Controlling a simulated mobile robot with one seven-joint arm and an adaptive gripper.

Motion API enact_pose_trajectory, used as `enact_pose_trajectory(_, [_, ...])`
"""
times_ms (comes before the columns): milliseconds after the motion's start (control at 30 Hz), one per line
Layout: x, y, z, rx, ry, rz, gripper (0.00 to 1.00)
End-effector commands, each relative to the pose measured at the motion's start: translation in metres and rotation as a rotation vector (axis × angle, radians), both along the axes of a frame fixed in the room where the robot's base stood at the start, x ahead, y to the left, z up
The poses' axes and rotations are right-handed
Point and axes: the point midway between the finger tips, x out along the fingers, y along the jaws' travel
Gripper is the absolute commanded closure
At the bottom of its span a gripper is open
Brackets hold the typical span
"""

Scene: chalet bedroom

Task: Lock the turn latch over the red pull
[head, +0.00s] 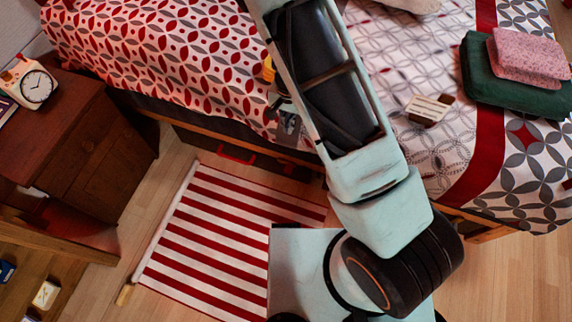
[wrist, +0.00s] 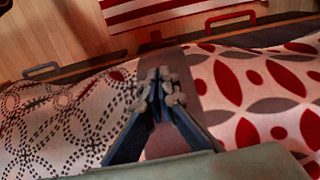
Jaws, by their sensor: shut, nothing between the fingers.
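The red pull (head: 237,155) is on the dark under-bed drawer front (head: 205,146), below the bed's wooden edge. In the wrist view the red pull (wrist: 230,20) is at the upper right. I cannot make out the turn latch clearly; a small brown upright piece (wrist: 152,41) by the bed edge, left of the red pull, may be it. My gripper (wrist: 158,92) is shut and empty, over the bedspread and apart from the red pull. In the head view my gripper (head: 287,120) is partly hidden behind my arm.
A grey pull (wrist: 41,70) shows at the left in the wrist view. The patterned bedspread (head: 165,50) hangs near the drawer. A striped rug (head: 215,235) lies in front. A nightstand (head: 85,150) stands left. Folded cloths (head: 520,90) and a slatted wooden item (head: 428,109) lie on the bed.

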Motion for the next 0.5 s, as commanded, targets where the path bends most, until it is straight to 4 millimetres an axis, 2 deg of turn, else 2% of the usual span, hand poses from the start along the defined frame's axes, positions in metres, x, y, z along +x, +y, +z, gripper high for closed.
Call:
enact_pose_trajectory(33, [-0.005,-0.002,-0.011,-0.004,0.011,-0.010,1.00])
enact_pose_trajectory(167, [-0.010,-0.005,-0.024,-0.007,0.024,-0.028,1.00])
enact_pose_trajectory(500, [-0.012,-0.005,-0.026,-0.008,0.026,-0.032,1.00])
